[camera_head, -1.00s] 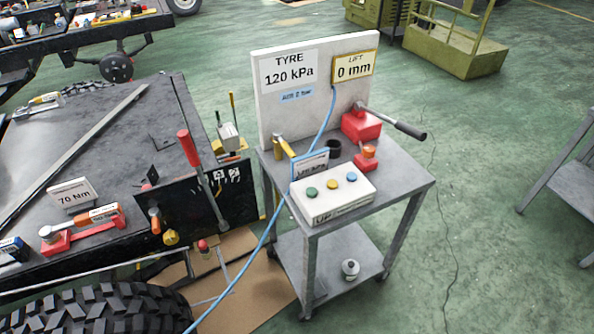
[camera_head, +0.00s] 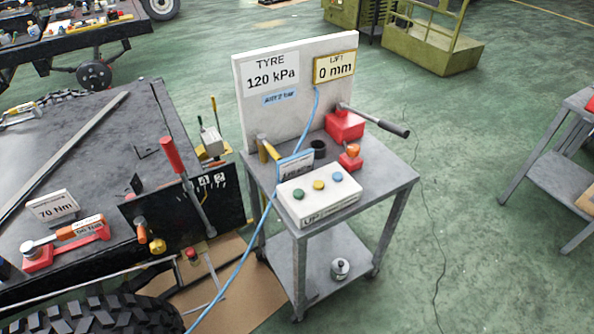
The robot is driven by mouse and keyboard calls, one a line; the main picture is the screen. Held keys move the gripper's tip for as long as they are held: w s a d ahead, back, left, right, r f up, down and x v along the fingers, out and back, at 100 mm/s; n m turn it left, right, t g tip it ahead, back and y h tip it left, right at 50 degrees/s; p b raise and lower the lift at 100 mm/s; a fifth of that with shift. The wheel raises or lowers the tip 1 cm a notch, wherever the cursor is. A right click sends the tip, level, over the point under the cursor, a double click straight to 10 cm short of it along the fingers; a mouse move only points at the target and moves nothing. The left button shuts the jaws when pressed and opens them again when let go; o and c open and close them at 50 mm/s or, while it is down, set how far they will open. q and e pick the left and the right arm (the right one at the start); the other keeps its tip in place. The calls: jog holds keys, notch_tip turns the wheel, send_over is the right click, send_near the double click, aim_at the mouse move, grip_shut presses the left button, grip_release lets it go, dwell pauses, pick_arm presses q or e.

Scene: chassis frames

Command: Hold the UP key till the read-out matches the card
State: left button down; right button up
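A white key box (camera_head: 322,206) sits on the front of a grey cart, with a green, a yellow and a blue button on top and "UP" lettered on its front left. The green button (camera_head: 298,194) is nearest that lettering. A small blue-framed read-out (camera_head: 295,169) stands behind the box; its text is too small to read. A white card (camera_head: 272,74) on the upright board reads "TYRE 120 kPa". A yellow-framed card (camera_head: 334,67) reads "LIFT 0 mm". Neither of my grippers shows in the head view.
The cart (camera_head: 385,190) also carries a red block with a black-handled lever (camera_head: 375,122), an orange-topped red piece (camera_head: 350,157) and a dark cup. A blue hose (camera_head: 240,258) hangs down its left. The black chassis (camera_head: 75,150) and a tyre (camera_head: 95,315) stand left.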

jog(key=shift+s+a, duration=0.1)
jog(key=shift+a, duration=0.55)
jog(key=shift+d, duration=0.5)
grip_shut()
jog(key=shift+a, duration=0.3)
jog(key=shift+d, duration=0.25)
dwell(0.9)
